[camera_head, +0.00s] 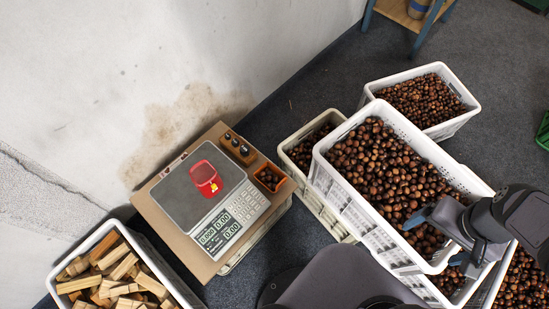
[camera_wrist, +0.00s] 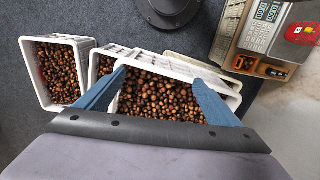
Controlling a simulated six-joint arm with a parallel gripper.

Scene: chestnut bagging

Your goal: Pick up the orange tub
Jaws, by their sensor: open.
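The orange tub (camera_head: 269,178) is a small open box with dark chestnuts in it. It sits on the brown board at the right edge of the scale in the head view. In the wrist view the tub (camera_wrist: 243,62) shows at the upper right, beyond the chestnut crates. My gripper (camera_head: 440,240) is open over the large white crate of chestnuts at the right, well apart from the tub. In the wrist view its two blue fingers (camera_wrist: 160,80) are spread, with only crate and chestnuts seen between them.
A scale (camera_head: 184,200) holds a red bag (camera_head: 205,180). A wooden block of weights (camera_head: 238,148) stands beside the tub. The large white crate (camera_head: 335,192) and a cream crate (camera_head: 300,165) lie between gripper and tub. A firewood crate (camera_head: 58,270) stands at lower left.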

